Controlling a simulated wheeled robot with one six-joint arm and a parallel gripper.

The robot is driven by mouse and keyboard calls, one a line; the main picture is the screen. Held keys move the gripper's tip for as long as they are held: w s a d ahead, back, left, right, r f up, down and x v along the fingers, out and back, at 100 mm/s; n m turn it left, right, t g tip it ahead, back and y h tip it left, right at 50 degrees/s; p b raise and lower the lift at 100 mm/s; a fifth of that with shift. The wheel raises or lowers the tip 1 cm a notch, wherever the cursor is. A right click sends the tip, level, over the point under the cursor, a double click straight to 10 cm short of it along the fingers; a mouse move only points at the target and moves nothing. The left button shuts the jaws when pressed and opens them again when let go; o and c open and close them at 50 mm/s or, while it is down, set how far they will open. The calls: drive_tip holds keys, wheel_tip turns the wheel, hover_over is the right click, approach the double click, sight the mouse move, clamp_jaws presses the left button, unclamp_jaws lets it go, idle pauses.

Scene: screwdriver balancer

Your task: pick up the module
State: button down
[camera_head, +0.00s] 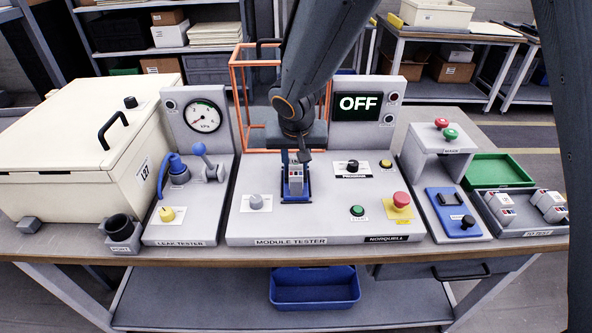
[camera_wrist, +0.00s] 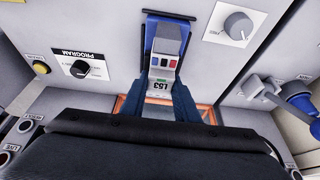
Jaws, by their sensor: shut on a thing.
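The module (camera_head: 296,187) is a small light-grey block with a dark end and red and blue patches. It sits upright in the blue holder (camera_head: 283,190) on the module tester (camera_head: 315,228). In the wrist view the module (camera_wrist: 161,77) shows a label that seems to read L53, and the blue holder (camera_wrist: 149,38) is around its far end. My gripper (camera_head: 296,162) comes down from above. In the wrist view my gripper (camera_wrist: 161,90) has its two dark blue fingers shut on the module's sides. I cannot tell whether the module is lifted at all.
The tester's screen (camera_head: 358,103) reads OFF. Knobs and a red button (camera_head: 401,200) surround the holder. An orange frame (camera_head: 236,80) stands behind. The leak tester (camera_head: 190,215) is to the left. A grey tray (camera_head: 522,222) with more modules and a green tray (camera_head: 497,170) are to the right.

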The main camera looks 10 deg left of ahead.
sight(296, 160)
wheel_tip(296, 160, up, 10)
drive_tip(key=shift+r+b, duration=0.1)
drive_tip(key=shift+b, duration=0.35)
drive_tip(key=shift+d, duration=0.1)
idle(0.3)
